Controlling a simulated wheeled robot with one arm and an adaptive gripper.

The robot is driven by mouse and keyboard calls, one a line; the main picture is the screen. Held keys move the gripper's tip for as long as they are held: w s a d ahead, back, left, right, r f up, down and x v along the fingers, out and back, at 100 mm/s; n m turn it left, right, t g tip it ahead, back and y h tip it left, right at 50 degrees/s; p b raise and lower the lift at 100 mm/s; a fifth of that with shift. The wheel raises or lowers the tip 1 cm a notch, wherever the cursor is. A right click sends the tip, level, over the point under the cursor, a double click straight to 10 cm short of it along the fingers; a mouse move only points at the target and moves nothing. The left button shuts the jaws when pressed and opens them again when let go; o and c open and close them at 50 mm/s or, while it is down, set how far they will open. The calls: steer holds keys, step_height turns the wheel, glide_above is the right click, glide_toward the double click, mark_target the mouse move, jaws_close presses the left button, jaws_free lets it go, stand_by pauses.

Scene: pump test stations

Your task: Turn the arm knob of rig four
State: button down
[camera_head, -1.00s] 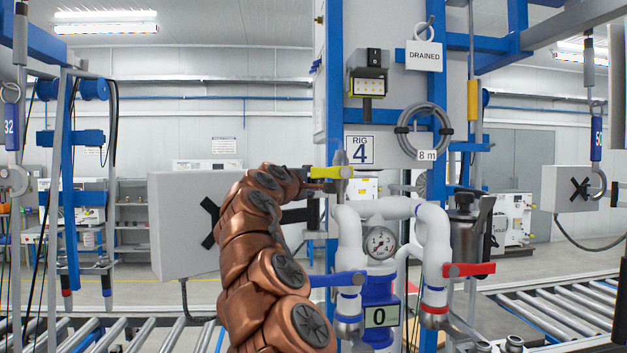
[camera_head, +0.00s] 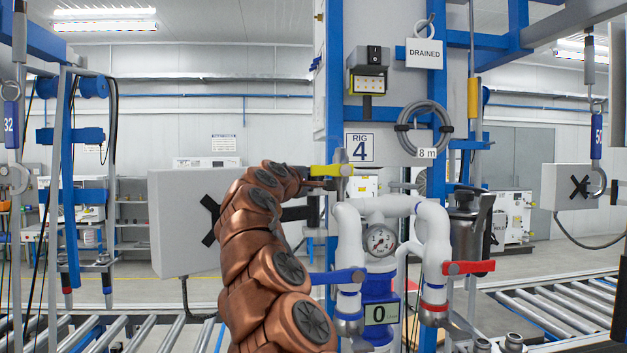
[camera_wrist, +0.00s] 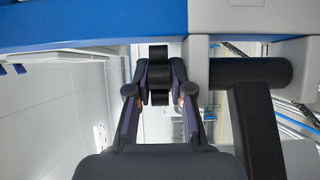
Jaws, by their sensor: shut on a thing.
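Rig four shows in the head view by its "RIG 4" plate (camera_head: 360,148) on a blue and grey frame. In the wrist view a small black knob (camera_wrist: 159,88) sits below a blue beam, between the two fingers of my gripper (camera_wrist: 160,101). The fingers are shut on its sides. A black cylinder (camera_wrist: 250,72) and a black arm stand right of the knob.
A yellow lever (camera_head: 332,171) is close to my arm's end. A blue lever (camera_head: 337,277), a red lever (camera_head: 468,268), white pipes and a gauge (camera_head: 379,241) are right of my arm. A grey box (camera_head: 180,240) with a black cross hangs behind it. Roller conveyors (camera_head: 540,318) lie low on both sides.

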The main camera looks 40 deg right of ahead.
steer(key=shift+w+r+m+g+p, duration=0.15)
steer(key=shift+m+g+p, duration=0.2)
steer(key=shift+p, duration=0.9)
steer(key=m+g+p, duration=0.1)
steer(key=p, duration=0.1)
steer(key=shift+g+h+p, duration=0.3)
steer(key=shift+g+p, duration=0.05)
steer(key=shift+p, duration=0.05)
steer(key=m+g+p, duration=0.1)
steer(key=p, duration=0.1)
steer(key=shift+g+p, duration=0.3)
steer(key=shift+p, duration=0.05)
steer(key=m+g+p, duration=0.1)
steer(key=g+p, duration=0.1)
steer(key=p, duration=0.1)
steer(key=shift+w, duration=0.1)
steer(key=shift+f+m+g+h+p, duration=0.3)
steer(key=shift+m+g+p, duration=0.35)
steer(key=shift+p, duration=0.25)
steer(key=c, duration=1)
jaws_free()
steer(key=shift+c, duration=0.2)
steer(key=shift+r, duration=0.1)
